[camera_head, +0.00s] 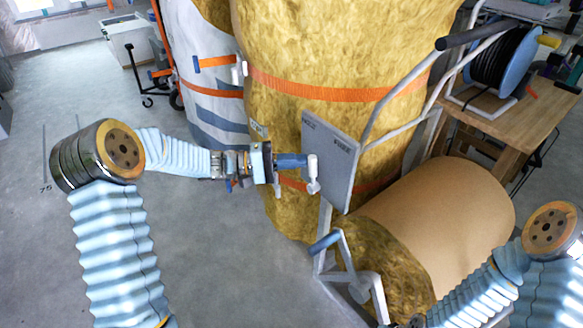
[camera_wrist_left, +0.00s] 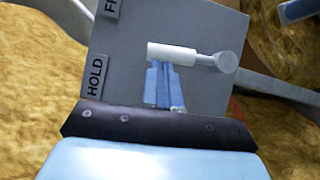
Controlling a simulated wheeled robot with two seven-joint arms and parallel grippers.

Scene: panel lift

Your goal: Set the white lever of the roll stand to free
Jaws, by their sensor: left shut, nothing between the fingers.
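The grey panel (camera_head: 335,165) is fixed to the roll stand's white tube frame (camera_head: 398,88). In the left wrist view the panel (camera_wrist_left: 205,92) carries a HOLD label (camera_wrist_left: 95,76) at lower left and a cut-off label starting with F (camera_wrist_left: 112,6) above it. The white lever (camera_wrist_left: 172,53) runs left from its grey pivot (camera_wrist_left: 225,62), roughly between the two labels; it also shows in the head view (camera_head: 312,172). My left gripper (camera_head: 303,161) is shut and empty, its blue fingertips at the white handle's side. Whether they touch it is unclear. My right gripper is outside the frame.
A large brown roll (camera_head: 450,215) lies to the right of the panel. Tall yellow insulation rolls (camera_head: 330,50) with orange straps stand behind it. A wooden table (camera_head: 520,120) with a cable reel (camera_head: 503,58) is at right. Open grey floor (camera_head: 200,270) lies at left.

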